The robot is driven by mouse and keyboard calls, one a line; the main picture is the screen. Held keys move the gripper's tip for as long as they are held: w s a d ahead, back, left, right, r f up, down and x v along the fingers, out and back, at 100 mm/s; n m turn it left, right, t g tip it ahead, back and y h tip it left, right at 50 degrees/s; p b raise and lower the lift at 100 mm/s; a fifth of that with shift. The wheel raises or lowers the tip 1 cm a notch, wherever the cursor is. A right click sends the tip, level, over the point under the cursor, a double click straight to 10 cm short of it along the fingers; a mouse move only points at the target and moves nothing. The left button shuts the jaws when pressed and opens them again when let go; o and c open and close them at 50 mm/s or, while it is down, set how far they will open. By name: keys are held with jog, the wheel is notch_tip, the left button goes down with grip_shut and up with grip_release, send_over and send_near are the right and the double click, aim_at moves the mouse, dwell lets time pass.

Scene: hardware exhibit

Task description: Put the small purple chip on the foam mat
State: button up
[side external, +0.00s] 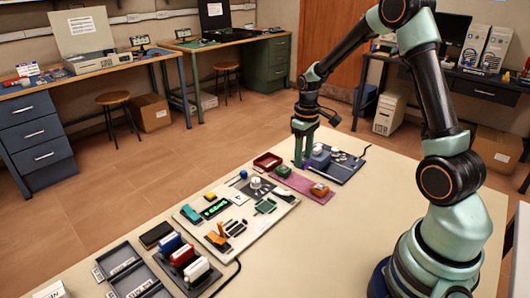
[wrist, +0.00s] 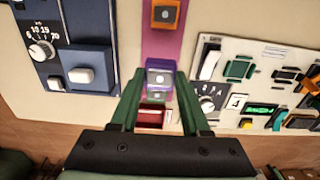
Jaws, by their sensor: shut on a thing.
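The small purple chip (wrist: 160,78) is between the fingers of my gripper (wrist: 159,98) in the wrist view, with a pale round mark on its top face. My gripper (side external: 304,163) is shut on it; in the side view only a bit of the chip (side external: 308,166) shows at the fingertips. The foam mat is a pink-purple strip (wrist: 160,45), and it also shows in the side view (side external: 301,183). In the wrist view the chip appears over the mat; its exact height above it I cannot tell.
An orange chip (side external: 320,189) and a green chip (side external: 283,171) lie on the mat. A dark blue panel (side external: 346,167) with knobs stands on one side, a pale component board (side external: 245,225) on the other. A red tray (side external: 267,161) sits near the mat's end.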

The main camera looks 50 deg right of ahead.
aim_at(302, 169)
jog(key=shift+f, duration=2.4)
jog(key=shift+f, duration=0.65)
jog(key=o, duration=1.2)
jog(key=o, duration=0.3)
jog(key=shift+r, duration=3.75)
